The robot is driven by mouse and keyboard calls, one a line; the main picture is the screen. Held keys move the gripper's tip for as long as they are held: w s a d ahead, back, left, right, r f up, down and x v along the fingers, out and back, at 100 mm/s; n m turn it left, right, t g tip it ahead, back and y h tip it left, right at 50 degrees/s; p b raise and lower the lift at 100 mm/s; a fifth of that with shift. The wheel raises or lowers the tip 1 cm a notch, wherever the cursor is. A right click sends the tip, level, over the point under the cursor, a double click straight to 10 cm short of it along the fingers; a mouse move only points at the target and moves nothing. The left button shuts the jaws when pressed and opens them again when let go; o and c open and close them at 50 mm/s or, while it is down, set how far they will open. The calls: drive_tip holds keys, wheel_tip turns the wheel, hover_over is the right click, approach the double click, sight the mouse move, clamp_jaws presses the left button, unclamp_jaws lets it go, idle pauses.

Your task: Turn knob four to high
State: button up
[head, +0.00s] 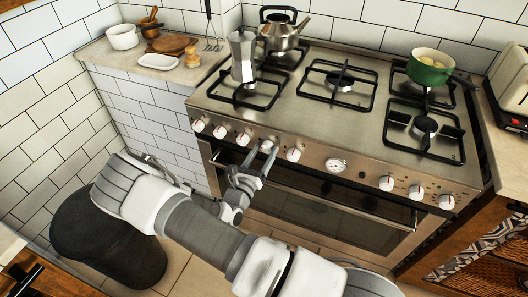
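The stove (300,100) has a row of white knobs with red marks along its front panel. Counted from the left, the fourth knob (267,146) is just beyond my fingertips. My gripper (262,155) reaches up to it from below and in front, with its two fingers apart on either side of the knob. I cannot tell whether they touch or grip it. The fingers partly hide the knob's lower part, and its setting cannot be read. The fifth knob (293,154) is close to the right of my fingers. The third knob (243,139) is to their left.
A moka pot (243,57), a kettle (283,32) and a green pot (430,66) stand on the burners. The oven door handle (380,209) runs below the knobs, close to my gripper. A dark bin (105,245) stands on the floor at left.

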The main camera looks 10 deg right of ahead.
drive_tip(key=shift+o, duration=0.5)
drive_tip(key=p+v, duration=0.1)
drive_tip(key=v, duration=1.6)
drive_tip(key=shift+a, duration=0.2)
drive_tip(key=shift+s, duration=0.15)
